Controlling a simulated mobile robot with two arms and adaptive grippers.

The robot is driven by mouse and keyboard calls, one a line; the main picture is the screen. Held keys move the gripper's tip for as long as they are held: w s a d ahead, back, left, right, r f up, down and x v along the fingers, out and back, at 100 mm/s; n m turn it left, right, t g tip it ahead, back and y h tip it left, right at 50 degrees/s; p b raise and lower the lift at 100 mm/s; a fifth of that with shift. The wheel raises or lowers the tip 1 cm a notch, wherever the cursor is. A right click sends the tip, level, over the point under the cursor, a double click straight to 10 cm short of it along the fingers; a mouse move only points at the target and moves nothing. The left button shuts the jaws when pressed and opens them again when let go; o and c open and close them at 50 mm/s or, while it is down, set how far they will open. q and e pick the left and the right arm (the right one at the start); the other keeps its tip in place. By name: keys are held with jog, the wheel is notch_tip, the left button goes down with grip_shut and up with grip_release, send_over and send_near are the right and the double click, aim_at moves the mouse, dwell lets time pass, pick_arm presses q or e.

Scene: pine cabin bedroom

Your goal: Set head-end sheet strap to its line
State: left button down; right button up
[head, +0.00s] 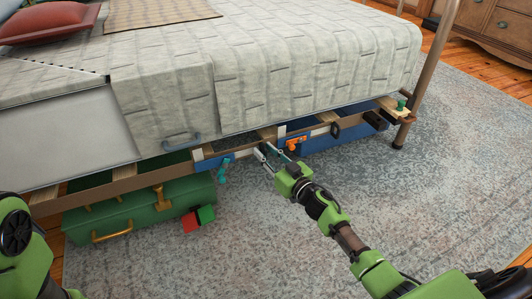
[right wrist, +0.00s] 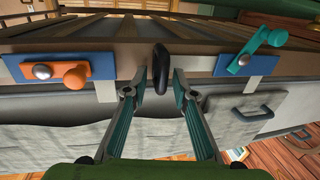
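The bed's side rail (head: 115,187) carries two blue plates with pale straps. The head-end strap (head: 198,156), nearer the pillow, has a blue plate (head: 212,163) with a teal lever (head: 222,174); the lever also shows at right in the right wrist view (right wrist: 256,52). The other plate has an orange lever (head: 294,145), at left in the right wrist view (right wrist: 72,76). My right gripper (head: 268,153) is open at the rail between the plates. Its fingertips (right wrist: 160,82) are apart, with a black oval loop (right wrist: 160,67) seen between them; I cannot tell whether they touch it. My left gripper is out of view.
A grey quilt (head: 290,60) and a blue-grey handle (head: 182,141) hang above the rail. A green case (head: 140,212) and red (head: 190,221) and green (head: 206,214) blocks lie below. A bedpost (head: 420,80) stands at right. The rug (head: 440,160) is open.

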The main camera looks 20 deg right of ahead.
jog(key=v, duration=1.2)
